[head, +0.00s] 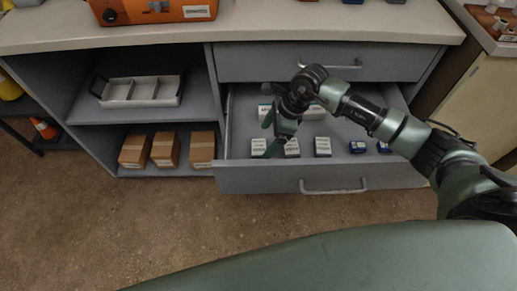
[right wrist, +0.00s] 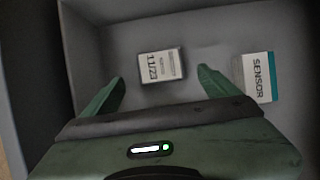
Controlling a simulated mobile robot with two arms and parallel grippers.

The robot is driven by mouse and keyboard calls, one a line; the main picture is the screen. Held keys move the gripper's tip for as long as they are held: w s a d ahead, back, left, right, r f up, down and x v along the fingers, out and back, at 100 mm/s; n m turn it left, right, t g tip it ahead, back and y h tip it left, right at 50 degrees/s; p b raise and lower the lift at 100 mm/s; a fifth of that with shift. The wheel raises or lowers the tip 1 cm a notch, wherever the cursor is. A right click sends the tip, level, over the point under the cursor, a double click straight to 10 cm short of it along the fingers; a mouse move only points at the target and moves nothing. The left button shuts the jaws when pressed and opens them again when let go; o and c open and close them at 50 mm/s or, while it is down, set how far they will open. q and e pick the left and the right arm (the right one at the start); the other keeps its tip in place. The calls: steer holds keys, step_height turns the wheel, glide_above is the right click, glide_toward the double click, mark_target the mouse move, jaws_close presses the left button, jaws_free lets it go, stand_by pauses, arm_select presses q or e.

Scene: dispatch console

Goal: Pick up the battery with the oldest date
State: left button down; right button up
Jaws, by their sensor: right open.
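My right gripper (head: 271,134) is open and empty over the left part of the open drawer. In the right wrist view, a battery with a white label reading 11/23 (right wrist: 161,66) lies between and just beyond the open fingertips (right wrist: 160,79), not gripped. In the head view, a front row holds white-labelled items at the left (head: 258,147), middle (head: 291,150) and right (head: 322,147). Their dates are too small to read there. The left one appears to be the 11/23 battery. My left gripper is not in view.
The open drawer (head: 290,178) also holds a teal-and-white SENSOR box (right wrist: 256,78), another pale box (head: 313,112) and blue items (head: 357,147) at right. Drawer walls stand close to the 11/23 battery. Left shelves hold a divided tray (head: 143,102) and cardboard boxes (head: 166,150).

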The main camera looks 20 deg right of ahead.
mark_target(260, 146)
steer(key=x, duration=0.5)
steer(key=shift+w+a, duration=0.1)
steer(key=shift+a, duration=0.05)
steer(key=shift+r, duration=0.15)
steer(key=c, duration=1.6)
